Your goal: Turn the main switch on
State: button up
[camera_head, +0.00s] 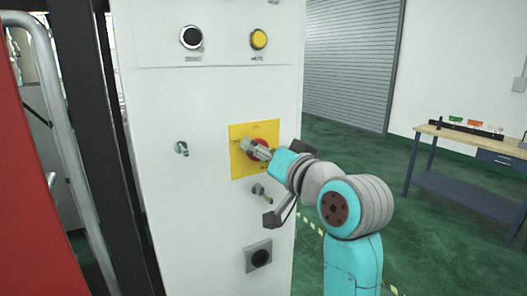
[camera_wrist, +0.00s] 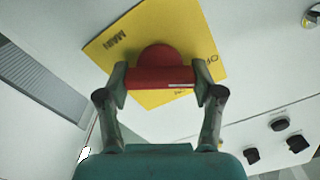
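The main switch is a red rotary handle (camera_head: 259,147) on a yellow plate (camera_head: 240,168) on the white cabinet front. In the wrist view, the red handle (camera_wrist: 160,77) spans the space between my two fingertips, with the yellow plate (camera_wrist: 180,32) behind it. "MAIN" and part of "OFF" can be read there. My gripper (camera_wrist: 160,82) has a finger at each end of the handle, with no clear gap, and looks shut on it. In the head view, my gripper (camera_head: 252,148) is at the plate and covers part of the handle.
The white cabinet (camera_head: 160,220) also carries a black button (camera_head: 191,37), a yellow button (camera_head: 259,39), a small knob (camera_head: 181,148) at left and a black square-mounted knob (camera_head: 259,257) below. A workbench (camera_head: 465,142) stands at right. Green floor (camera_head: 375,150) lies between.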

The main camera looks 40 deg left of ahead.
jog(key=shift+m, duration=0.5)
jog(key=m, duration=0.5)
jog(key=shift+f+m, duration=0.1)
jog(key=shift+m, duration=0.2)
jog(key=m, duration=0.5)
jog(key=shift+w+f, duration=0.1)
jog(key=shift+m, duration=0.4)
jog(key=o, duration=1.2)
jog(key=shift+c, duration=0.2)
jog(key=v, duration=1.2)
